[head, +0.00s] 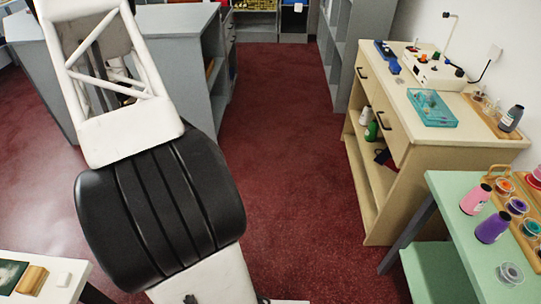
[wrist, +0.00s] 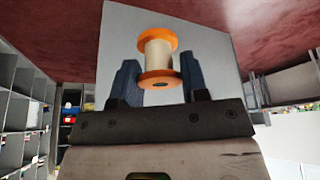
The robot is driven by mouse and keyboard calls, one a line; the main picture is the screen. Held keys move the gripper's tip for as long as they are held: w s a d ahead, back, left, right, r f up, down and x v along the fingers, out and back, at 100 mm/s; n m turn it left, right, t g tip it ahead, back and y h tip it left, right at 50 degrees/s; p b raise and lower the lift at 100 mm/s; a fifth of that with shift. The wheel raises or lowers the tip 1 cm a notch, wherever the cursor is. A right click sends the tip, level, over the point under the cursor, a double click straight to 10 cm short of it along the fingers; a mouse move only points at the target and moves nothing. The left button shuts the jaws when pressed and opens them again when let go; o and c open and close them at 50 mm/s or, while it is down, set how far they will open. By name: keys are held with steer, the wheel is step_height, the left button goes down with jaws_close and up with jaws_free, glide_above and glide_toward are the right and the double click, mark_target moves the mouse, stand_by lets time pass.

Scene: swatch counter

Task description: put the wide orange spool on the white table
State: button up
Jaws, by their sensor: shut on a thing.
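The wide orange spool (wrist: 158,58) has orange end discs and a pale, cream-coloured middle. In the wrist view it is upright between the two blue fingers of my gripper (wrist: 158,80), which is shut on it. A plain grey surface shows behind it; I cannot tell the gap between them. In the head view neither the spool nor my gripper can be made out; my arm covers the left side. A white table (head: 50,264) shows partly at the bottom left of the head view, with much of it out of frame.
Red floor (head: 290,150) lies open between.

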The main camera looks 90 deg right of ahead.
steer(key=s+d+m+g, duration=0.15)
steer(key=s+d, duration=0.25)
steer(key=s, duration=1.2)
steer(key=s+d+m, duration=0.3)
steer(key=s+d, duration=0.2)
steer(key=s, duration=1.2)
steer(key=s+a+m+g, duration=0.1)
steer(key=s+a+m, duration=0.15)
steer(key=s, duration=1.35)
steer(key=s+a+m+g, duration=0.1)
steer(key=s+a+m, duration=0.15)
steer(key=s, duration=1.45)
steer(key=s+a+m+g, duration=0.1)
steer(key=s+a+m, duration=0.1)
steer(key=s+a, duration=0.55)
steer(key=s+a+m, duration=0.1)
steer(key=s+a, duration=0.4)
steer(key=s, duration=0.6)
steer(key=s+a+m+g, duration=0.1)
steer(key=s+a+m, duration=0.1)
steer(key=s+a, duration=0.55)
steer(key=s+a+m+y, duration=0.1)
steer(key=s+a+m, duration=0.1)
steer(key=s+a, duration=0.6)
steer(key=s+a+m, duration=0.2)
steer(key=s+a, duration=0.6)
steer(key=a, duration=0.5)
steer(key=shift+a+f+g+y, duration=0.2)
steer(key=shift+g+y, duration=0.15)
steer(key=shift+y, duration=0.05)
